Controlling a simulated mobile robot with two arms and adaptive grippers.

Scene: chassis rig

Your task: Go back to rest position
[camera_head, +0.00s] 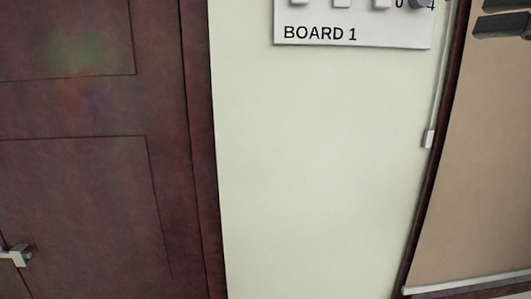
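A white panel marked "BOARD 1" (352,38) is on the pale wall at the top, cut off by the picture's edge. The lower ends of several light switches and a grey knob (419,4) show on it. Two dark parallel bars enter at the top right corner. They look like the fingers of my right gripper (500,18), in front of the tan blind and right of the board, touching nothing that I can make out. The rest of it is cut off, and its opening is unclear. My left gripper is not in view.
A dark red panelled door (80,110) with a metal handle (17,256) fills the left side. The pale wall (310,180) is bare below the board. A cord with a white end piece (428,139) hangs beside the tan blind (480,170) on the right.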

